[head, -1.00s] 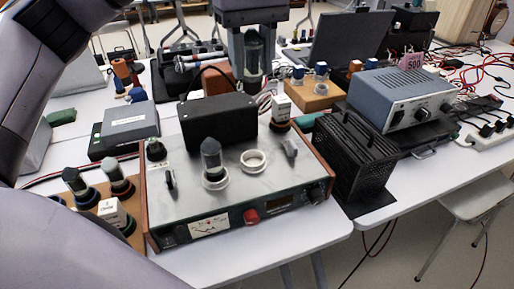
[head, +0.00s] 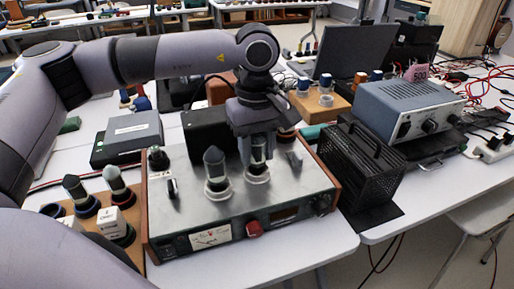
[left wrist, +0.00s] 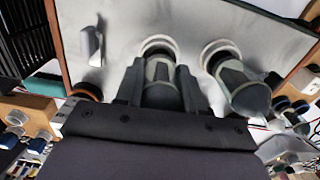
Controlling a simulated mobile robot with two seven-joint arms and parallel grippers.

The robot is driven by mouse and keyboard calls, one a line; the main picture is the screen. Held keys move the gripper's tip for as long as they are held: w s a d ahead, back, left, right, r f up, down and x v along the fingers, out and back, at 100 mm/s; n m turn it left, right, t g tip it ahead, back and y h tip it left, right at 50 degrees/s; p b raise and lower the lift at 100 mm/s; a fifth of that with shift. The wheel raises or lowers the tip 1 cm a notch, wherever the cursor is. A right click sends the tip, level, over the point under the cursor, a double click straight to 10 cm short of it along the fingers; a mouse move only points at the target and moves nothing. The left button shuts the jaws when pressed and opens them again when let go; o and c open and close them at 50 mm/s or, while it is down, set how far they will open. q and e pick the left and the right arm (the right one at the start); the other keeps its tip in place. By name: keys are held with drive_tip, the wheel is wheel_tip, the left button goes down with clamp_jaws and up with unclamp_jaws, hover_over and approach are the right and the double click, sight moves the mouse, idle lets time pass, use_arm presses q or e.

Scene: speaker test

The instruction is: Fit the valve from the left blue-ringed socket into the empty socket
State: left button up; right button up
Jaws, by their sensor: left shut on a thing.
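My left gripper (head: 257,157) is shut on a dark grey valve (left wrist: 161,76) and holds it upright at the right white-ringed socket (head: 257,176) on the tester's metal top. In the left wrist view my gripper (left wrist: 160,88) has the valve between its fingers, in line with that socket's white ring (left wrist: 157,44). I cannot tell whether its base is fully in the socket. A similar valve (head: 214,164) stands in the white-ringed socket to the left. Blue-ringed sockets (head: 304,86) are on a wooden block (head: 316,106) behind. My right gripper is not in view.
The tester (head: 190,214) has a black box (head: 206,132) at its back and a small lever (head: 294,158) right of the socket. A black mesh cage (head: 362,165) stands close on the right. A wooden rack with valves (head: 84,209) is at left.

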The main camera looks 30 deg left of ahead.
use_arm(q)
drive_tip(key=shift+f+b, duration=0.35)
drive_tip(key=o, duration=1.1)
drive_tip(key=shift+c, duration=0.2)
drive_tip(key=shift+r, duration=0.1)
drive_tip(key=shift+r+p, duration=0.25)
drive_tip(key=shift+p, duration=0.05)
wheel_tip(320, 180, up, 12)
drive_tip(key=shift+w+r+p, duration=0.1)
drive_tip(key=shift+p, duration=0.5)
drive_tip(key=shift+r, duration=0.1)
